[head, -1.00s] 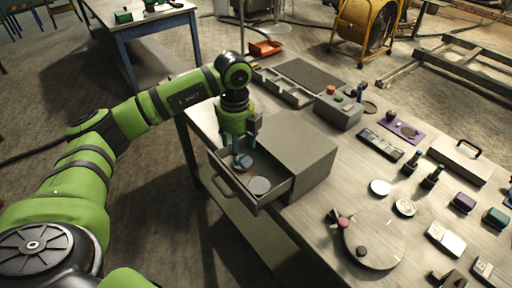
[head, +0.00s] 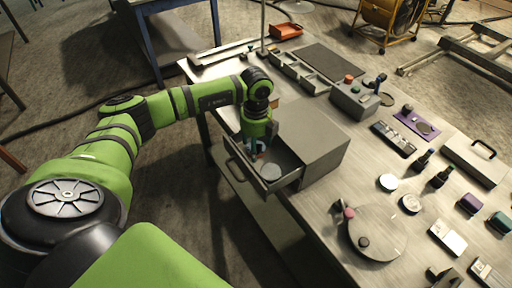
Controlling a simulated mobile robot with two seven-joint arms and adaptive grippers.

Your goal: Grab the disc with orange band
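My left gripper (head: 257,150) points down into the open drawer (head: 240,169) of a grey cabinet (head: 312,141), near the drawer's back left part. A small disc with a reddish-orange edge (head: 261,156) shows only in part at the fingertips. The fingers hide most of it, and I cannot tell whether they are closed on it. A plain grey disc (head: 271,171) lies in the drawer just in front of the gripper, apart from it. My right gripper is not in view.
The cabinet stands on a metal workbench (head: 318,212). A round plate with knobs (head: 377,232), pale discs (head: 389,182), a grey control box (head: 354,101) and a handled case (head: 474,161) are to the right. The drawer walls surround the gripper closely.

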